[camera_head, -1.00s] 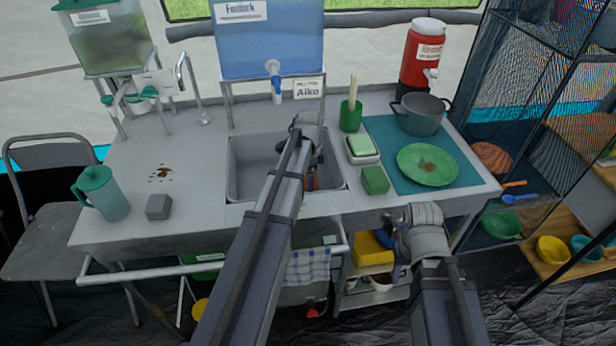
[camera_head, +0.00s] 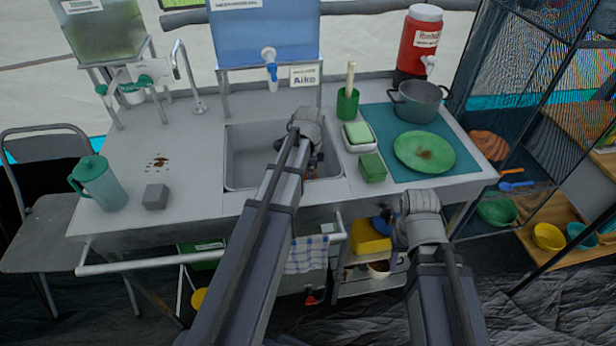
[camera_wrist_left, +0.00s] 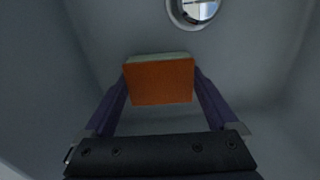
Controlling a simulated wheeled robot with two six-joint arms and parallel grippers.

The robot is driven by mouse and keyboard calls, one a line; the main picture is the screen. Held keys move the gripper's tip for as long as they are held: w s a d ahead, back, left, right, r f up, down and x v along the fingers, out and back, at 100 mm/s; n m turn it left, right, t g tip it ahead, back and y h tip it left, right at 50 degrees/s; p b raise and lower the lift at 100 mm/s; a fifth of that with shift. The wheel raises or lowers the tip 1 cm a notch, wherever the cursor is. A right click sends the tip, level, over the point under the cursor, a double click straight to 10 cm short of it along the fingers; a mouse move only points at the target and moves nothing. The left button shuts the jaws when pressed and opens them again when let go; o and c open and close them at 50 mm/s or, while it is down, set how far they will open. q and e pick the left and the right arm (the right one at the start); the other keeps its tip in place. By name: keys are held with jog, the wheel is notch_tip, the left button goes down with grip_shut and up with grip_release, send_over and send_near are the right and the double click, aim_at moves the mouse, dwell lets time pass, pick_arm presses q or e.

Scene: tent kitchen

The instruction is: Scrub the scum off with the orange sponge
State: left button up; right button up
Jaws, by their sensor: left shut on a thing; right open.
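The orange sponge (camera_wrist_left: 160,82), with a pale back layer, sits between the fingers of my left gripper (camera_wrist_left: 160,90) in the left wrist view. My left gripper (camera_head: 311,163) is shut on it, inside the sink (camera_head: 250,155). The arm hides much of the sponge in the head view. Brown scum-like spots (camera_head: 157,162) lie on the counter left of the sink. A green plate (camera_head: 410,148) on the right has a brown stain (camera_head: 424,154) at its middle. My right gripper (camera_head: 390,226) is open and empty in front of the counter's right part.
A grey block (camera_head: 156,196) and a teal jug (camera_head: 98,184) stand on the counter's left. A green block (camera_head: 372,168), soap dish (camera_head: 359,136), green cup (camera_head: 347,105) and pot (camera_head: 418,102) stand right of the sink. A metal tap (camera_head: 187,75) rises behind the spots.

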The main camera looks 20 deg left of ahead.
pick_arm(q)
jog(key=shift+w+a, duration=0.35)
jog(key=shift+w, duration=0.25)
jog(key=shift+w+a, duration=0.3)
jog(key=shift+w, duration=0.25)
jog(key=shift+w+a, duration=0.2)
jog(key=shift+w+a, duration=0.4)
jog(key=shift+w, duration=0.25)
jog(key=shift+w+a, duration=0.4)
jog(key=shift+w, duration=0.2)
jog(key=shift+w, duration=0.1)
jog(key=shift+w+a, duration=0.45)
jog(key=shift+w, duration=0.2)
jog(key=shift+w+a, duration=0.4)
jog(key=shift+w, duration=0.25)
jog(key=shift+s, duration=0.1)
